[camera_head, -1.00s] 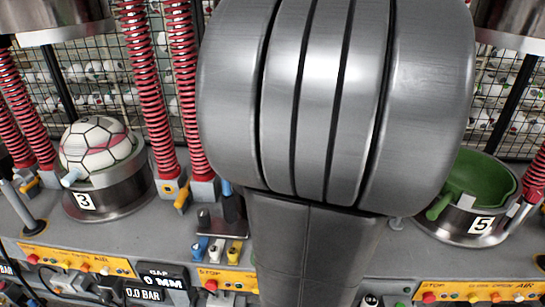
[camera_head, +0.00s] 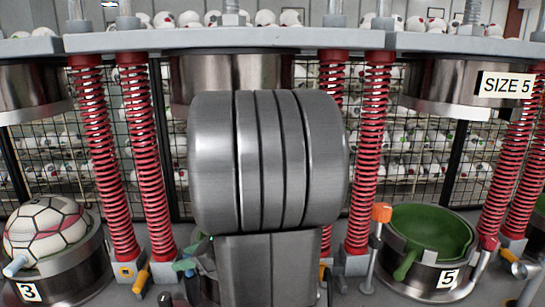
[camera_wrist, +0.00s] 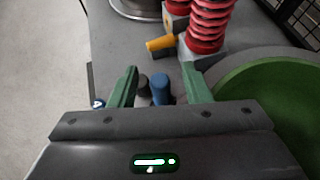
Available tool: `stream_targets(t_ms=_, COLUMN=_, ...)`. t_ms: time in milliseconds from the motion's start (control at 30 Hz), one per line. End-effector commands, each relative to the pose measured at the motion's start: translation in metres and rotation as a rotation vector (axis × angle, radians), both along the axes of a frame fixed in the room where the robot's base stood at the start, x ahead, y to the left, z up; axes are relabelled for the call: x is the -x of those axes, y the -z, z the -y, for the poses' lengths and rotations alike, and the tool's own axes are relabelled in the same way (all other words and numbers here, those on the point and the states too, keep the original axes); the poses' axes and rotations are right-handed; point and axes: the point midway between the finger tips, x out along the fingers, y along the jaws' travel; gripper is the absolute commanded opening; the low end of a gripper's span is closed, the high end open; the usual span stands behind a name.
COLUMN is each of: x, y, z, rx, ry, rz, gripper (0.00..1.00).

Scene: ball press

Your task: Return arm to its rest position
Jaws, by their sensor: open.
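My gripper (camera_wrist: 158,88) shows in the wrist view with its two green fingers apart and nothing between them. Beyond the fingers are a blue knob (camera_wrist: 162,88) and a dark knob beside it; I cannot tell how far off they are. A green bowl-like mould (camera_wrist: 270,105) is close on the right of that view. In the head view, my large grey arm link fills the middle and hides most of the central press. The gripper itself is mostly hidden behind it.
A ball (camera_head: 45,232) sits in the press cup marked 3 at left. An empty green mould (camera_head: 428,232) sits in the cup marked 5 at right. Red springs (camera_head: 371,150) stand between the presses. An orange-topped lever (camera_head: 381,213) rises left of cup 5. Upper plates hang overhead.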

Motion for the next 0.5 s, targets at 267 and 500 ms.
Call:
stream_targets(t_ms=267, x=-0.003, y=0.004, z=-0.016, rx=0.0, ry=0.0, rz=0.001, gripper=0.44)
stream_targets(t_ms=500, x=-0.003, y=0.003, z=-0.016, rx=0.001, ry=0.0, rz=0.0, gripper=0.44)
